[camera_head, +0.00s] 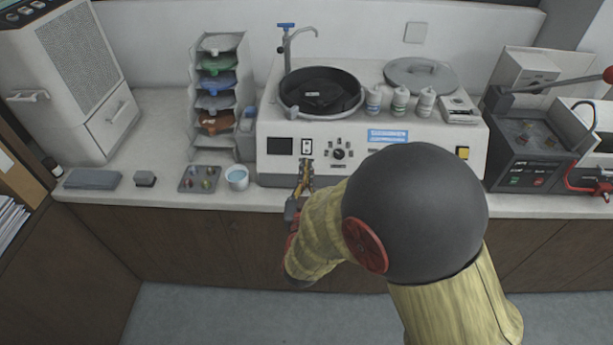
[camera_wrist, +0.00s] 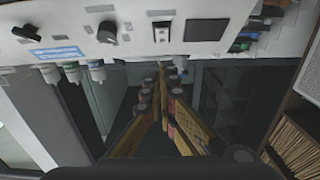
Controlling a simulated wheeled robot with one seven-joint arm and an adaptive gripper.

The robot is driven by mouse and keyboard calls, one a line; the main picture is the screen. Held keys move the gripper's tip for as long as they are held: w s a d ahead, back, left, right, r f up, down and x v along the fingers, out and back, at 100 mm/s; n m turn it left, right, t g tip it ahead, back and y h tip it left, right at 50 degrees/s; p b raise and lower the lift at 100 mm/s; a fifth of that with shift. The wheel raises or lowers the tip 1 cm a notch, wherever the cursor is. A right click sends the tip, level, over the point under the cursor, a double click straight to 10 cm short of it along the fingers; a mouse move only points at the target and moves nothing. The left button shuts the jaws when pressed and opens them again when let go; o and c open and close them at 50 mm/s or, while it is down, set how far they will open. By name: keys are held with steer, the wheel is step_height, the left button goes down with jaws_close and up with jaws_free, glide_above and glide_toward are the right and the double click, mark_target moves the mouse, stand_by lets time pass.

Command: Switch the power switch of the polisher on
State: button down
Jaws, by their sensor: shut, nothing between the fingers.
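The polisher (camera_head: 375,165) is a white machine on the counter with a dark round bowl. The switch also shows in the wrist view (camera_wrist: 161,32), where the scene looks upside down. Which way the rocker is tilted is too small to tell. My gripper (camera_head: 306,163) is shut and empty in front of the panel, just below the switch. In the wrist view, its fingertips (camera_wrist: 165,68) meet close to the switch; I cannot tell whether they touch the panel.
A black knob (camera_head: 338,154) sits right of the switch and a black screen (camera_head: 279,146) left. A cup of blue liquid (camera_head: 237,178) and a small tray (camera_head: 200,179) stand on the counter to the left. A hot press (camera_head: 525,150) stands at the right.

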mark_target(308, 146)
steer(key=w+f, duration=0.1)
steer(key=w, duration=0.2)
steer(key=w+b, duration=0.1)
steer(key=w, duration=0.2)
steer(key=w+f+b, duration=0.1)
steer(key=w, duration=0.1)
steer(key=shift+w+d+f, duration=0.15)
steer(key=shift+w+f, duration=0.15)
steer(key=shift+w, duration=0.1)
steer(key=b, duration=0.1)
steer(key=f+b, duration=0.1)
steer(key=shift+w+f+b, duration=0.25)
steer(key=shift+w+b, duration=0.05)
steer(key=shift+r+p, duration=0.25)
steer(key=shift+p, duration=0.1)
